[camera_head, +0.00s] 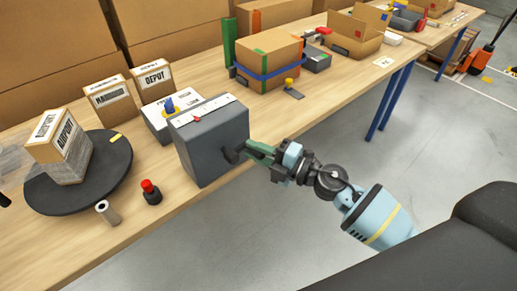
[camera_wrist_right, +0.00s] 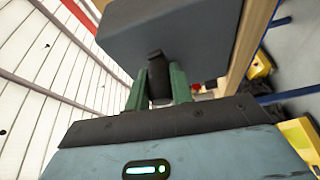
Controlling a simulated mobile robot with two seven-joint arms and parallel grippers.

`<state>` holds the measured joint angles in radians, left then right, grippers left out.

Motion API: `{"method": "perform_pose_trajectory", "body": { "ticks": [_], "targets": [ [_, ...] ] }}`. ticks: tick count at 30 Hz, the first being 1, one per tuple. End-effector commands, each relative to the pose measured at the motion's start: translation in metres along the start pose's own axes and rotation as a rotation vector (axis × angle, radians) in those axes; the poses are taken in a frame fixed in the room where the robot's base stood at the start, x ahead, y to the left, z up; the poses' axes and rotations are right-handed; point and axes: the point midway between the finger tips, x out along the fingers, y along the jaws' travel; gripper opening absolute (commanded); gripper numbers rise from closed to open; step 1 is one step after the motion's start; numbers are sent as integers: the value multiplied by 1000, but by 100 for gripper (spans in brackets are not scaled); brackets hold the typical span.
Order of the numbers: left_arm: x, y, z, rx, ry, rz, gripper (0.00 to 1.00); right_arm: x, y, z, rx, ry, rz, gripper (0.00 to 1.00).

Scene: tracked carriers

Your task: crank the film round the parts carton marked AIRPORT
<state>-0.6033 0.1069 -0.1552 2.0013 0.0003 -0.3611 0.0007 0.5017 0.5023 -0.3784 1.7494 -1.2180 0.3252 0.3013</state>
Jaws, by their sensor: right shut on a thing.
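The parts carton marked AIRPORT (camera_head: 62,133) stands on a black round turntable (camera_head: 105,187) at the left of the bench in the head view. My right gripper (camera_head: 250,152) is shut on this handle; the wrist view shows the handle (camera_wrist_right: 157,72) between the green fingers. My left gripper is not in view.
A red push button (camera_head: 150,191) and a small roll (camera_head: 107,212) stand by the turntable. Two DEPOT-type cartons (camera_head: 155,80) stand behind. A blue-strapped carton (camera_head: 268,62) is further right. Open floor lies in front of the bench.

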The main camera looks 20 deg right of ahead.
Motion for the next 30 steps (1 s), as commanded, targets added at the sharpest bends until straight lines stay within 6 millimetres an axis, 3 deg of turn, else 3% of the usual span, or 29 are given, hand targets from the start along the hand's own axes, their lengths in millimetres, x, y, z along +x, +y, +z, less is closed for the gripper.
{"method": "perform_pose_trajectory", "body": {
  "ticks": [8, 9, 13, 23, 30],
  "targets": [
    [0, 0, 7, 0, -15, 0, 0, 0, 0, 0, 0, -1, 3, 0],
    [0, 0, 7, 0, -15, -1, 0, 0, 0, 0, 0, -1, 3, 28],
    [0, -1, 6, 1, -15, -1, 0, 0, 0, 0, 1, -1, 2, 45],
    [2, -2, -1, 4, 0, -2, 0, -3, -1, 0, 2, -1, 0, 45],
    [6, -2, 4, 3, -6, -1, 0, -35, -4, 0, 3, -2, -4, 45]
  ]
}}
